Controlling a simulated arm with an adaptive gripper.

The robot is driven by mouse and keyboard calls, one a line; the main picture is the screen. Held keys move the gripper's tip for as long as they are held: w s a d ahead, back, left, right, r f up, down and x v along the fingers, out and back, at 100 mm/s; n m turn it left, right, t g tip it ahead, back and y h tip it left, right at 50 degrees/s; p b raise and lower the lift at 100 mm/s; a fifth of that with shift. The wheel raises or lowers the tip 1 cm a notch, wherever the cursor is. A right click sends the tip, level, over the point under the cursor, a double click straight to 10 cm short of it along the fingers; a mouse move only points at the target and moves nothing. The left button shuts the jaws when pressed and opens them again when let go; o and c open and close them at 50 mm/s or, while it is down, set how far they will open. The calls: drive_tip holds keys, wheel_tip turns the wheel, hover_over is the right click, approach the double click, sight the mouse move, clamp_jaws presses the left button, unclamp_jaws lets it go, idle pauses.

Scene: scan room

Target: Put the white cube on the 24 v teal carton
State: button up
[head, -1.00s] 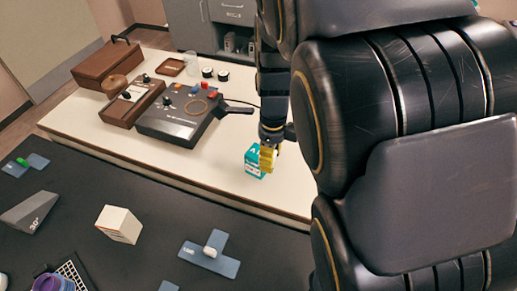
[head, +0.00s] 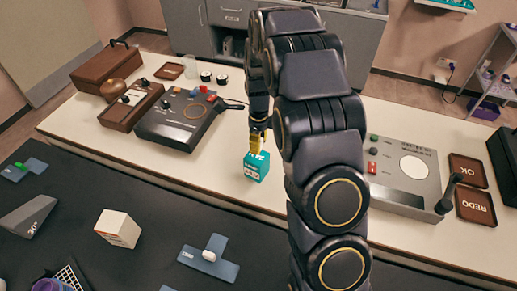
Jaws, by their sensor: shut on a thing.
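The teal carton (head: 257,169) with white markings is over the pale bench, right of the dark control box. The yellow fingers of my gripper (head: 257,147) are at its upper end and appear shut on it. Whether its base touches the bench cannot be told. A white cube (head: 117,227) with small orange print on one side stands on the dark table at the lower left, well apart from my gripper.
A dark control box (head: 177,117) with knobs stands left of the carton. A grey panel (head: 402,175) and OK and REDO trays (head: 468,172) lie to the right. Blue cross-shaped plates (head: 215,262) and a grey wedge (head: 30,215) lie on the dark table. Bare bench surrounds the carton.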

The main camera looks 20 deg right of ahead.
drive_tip(key=shift+w+f, duration=0.1)
drive_tip(key=shift+f, duration=1.55)
drive_tip(key=shift+f, duration=0.15)
drive_tip(key=o, duration=0.8)
